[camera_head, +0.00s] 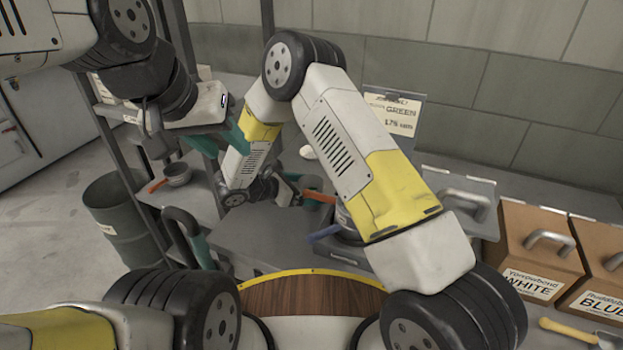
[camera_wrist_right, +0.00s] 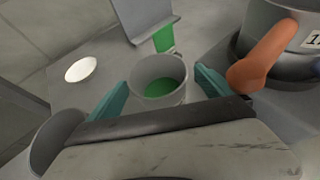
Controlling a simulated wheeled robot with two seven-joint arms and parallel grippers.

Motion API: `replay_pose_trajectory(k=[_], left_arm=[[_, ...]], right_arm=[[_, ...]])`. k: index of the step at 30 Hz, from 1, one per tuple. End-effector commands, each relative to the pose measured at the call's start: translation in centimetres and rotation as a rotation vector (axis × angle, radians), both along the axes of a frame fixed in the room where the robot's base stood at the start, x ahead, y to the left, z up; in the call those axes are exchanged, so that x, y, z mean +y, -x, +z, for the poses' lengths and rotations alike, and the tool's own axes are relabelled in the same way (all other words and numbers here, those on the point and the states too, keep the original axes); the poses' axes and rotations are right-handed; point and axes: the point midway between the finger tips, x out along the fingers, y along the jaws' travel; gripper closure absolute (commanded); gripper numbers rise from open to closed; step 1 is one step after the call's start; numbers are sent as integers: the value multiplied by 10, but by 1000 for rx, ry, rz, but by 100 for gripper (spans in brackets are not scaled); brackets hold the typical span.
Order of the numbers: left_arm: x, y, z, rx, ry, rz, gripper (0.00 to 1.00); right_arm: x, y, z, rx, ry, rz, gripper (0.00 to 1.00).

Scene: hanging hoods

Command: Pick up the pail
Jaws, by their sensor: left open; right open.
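The pail (camera_wrist_right: 148,70) is a small grey round vessel with green inside, seen from above in the right wrist view. It stands on a grey surface between the two teal fingers of my right gripper (camera_wrist_right: 161,79). The fingers are apart, one on each side of it; I cannot tell whether they touch it. In the head view my right gripper (camera_head: 292,186) reaches over the grey worktop, and my right arm and hand hide most of the pail. My left gripper (camera_head: 217,138) is open and empty at the upper left, near the metal rack.
A large grey can (camera_wrist_right: 265,65) with an orange handle (camera_wrist_right: 262,55) stands close beside the right finger. A white disc (camera_wrist_right: 80,68) lies to the left. Labelled boxes (camera_head: 535,255) line the right. A dark bin (camera_head: 122,225) and small grey pot (camera_head: 178,173) are at left.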

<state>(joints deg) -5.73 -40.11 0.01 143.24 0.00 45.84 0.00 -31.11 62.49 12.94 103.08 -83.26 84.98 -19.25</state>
Motion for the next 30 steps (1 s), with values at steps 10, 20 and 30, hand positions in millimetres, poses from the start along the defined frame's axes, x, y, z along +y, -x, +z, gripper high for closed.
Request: replay_pose_trajectory(k=[10,20,30], left_arm=[[0,0,0,0,0,0,58],[0,0,0,0,0,0,58],[0,0,0,0,0,0,58]], right_arm=[[-7,-5,-5,1,-1,1,5],[-7,-4,-4,1,-1,1,70],[-6,-5,1,-2,-1,1,81]])
